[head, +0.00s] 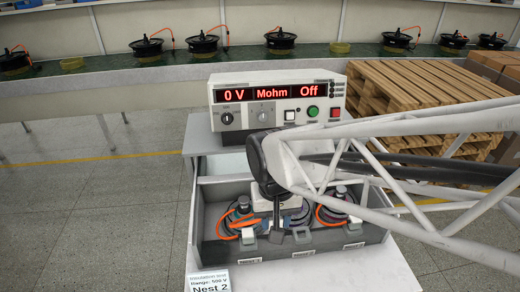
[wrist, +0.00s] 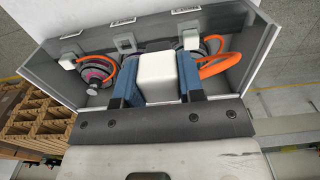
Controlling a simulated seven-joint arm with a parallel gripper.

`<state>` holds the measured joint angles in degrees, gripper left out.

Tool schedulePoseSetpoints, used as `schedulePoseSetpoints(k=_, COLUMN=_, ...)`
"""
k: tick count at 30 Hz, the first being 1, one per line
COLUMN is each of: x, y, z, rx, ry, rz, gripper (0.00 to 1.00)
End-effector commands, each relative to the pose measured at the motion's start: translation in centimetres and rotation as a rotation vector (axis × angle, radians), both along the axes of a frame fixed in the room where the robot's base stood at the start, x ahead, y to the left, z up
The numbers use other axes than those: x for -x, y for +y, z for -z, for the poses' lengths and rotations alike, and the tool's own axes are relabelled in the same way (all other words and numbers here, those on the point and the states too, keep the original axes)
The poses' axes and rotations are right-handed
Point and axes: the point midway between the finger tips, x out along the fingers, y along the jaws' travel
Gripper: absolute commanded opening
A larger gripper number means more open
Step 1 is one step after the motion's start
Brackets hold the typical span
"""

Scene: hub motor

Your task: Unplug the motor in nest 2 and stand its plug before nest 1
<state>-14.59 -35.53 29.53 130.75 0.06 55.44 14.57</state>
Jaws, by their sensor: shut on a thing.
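My gripper (wrist: 157,62) is shut on a white block-shaped plug (wrist: 158,78), held between its blue fingers. In the head view my gripper (head: 268,192) is above the grey bin (head: 212,240), over its left-to-middle part. A left motor (head: 236,217), a middle motor (head: 297,216) and a right motor (head: 340,204) sit in the bin. The left and right ones show orange cables; the middle one is partly hidden. In the wrist view white plugs stand before two motors (wrist: 68,62) (wrist: 190,40). Between them a grey socket (wrist: 125,44) shows an open face. Nest labels are too small to read.
A tester (head: 278,103) behind the bin reads "0 V", "Mohm", "Off". A card (head: 209,282) at the front left reads "Nest 2", range 500 V. Wooden pallets (head: 420,95) stand at the right. The bin's walls surround the motors closely.

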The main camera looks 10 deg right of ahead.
Motion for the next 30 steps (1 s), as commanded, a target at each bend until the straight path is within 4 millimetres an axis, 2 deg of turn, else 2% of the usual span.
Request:
schedulePoseSetpoints(k=19, x=3.4, y=4.1, z=0.0, rx=0.0, ry=0.001, rz=-0.003, gripper=0.03)
schedulePoseSetpoints(k=30, x=3.4, y=4.0, z=2.9, rx=0.001, ry=0.002, rz=0.0, gripper=0.03)
